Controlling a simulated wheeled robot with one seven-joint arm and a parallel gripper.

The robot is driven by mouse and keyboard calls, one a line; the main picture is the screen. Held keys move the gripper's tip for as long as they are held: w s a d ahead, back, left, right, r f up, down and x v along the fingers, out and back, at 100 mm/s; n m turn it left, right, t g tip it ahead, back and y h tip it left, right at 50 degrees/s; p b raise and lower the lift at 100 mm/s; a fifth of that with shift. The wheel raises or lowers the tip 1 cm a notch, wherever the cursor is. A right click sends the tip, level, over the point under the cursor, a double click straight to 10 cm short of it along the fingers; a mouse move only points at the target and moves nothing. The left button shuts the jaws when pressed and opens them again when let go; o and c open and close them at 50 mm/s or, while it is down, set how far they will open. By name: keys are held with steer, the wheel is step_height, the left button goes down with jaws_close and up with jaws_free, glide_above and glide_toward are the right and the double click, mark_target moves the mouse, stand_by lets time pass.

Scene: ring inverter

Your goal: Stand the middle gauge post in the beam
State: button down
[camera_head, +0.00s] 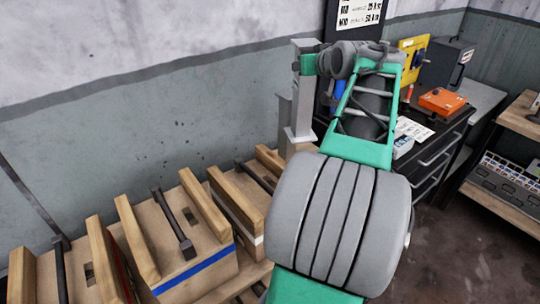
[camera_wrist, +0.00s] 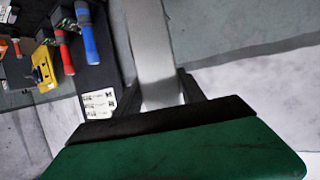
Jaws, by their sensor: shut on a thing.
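My gripper (camera_wrist: 160,90) has its two dark fingers closed on either side of a pale grey post (camera_wrist: 149,40). The post runs away from the fingers to the top edge of the wrist view. In the head view, a tall grey upright post (camera_head: 303,95) stands at the end of my arm, beside the green hand part (camera_head: 308,65), and a wider grey piece shows at its lower end. The fingertips are hard to make out there. I cannot tell whether the post's lower end touches anything. No beam can be made out for certain; my arm hides part of the scene.
Wooden blocks with raised side rails (camera_head: 205,205) and dark bars stand along the wall at the lower left; one has a blue stripe (camera_head: 195,268). A dark cabinet (camera_head: 435,135) at the right bears an orange box (camera_head: 442,101) and a yellow item (camera_head: 411,58). A wooden shelf (camera_head: 510,120) stands far right.

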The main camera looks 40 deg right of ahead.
mark_target(300, 131)
step_height(300, 131, down, 26)
steer(key=p, duration=0.2)
steer(key=shift+w+a, duration=0.1)
steer(key=shift+f, duration=0.2)
steer(key=c, duration=0.7)
jaws_free()
steer(key=shift+r, duration=0.1)
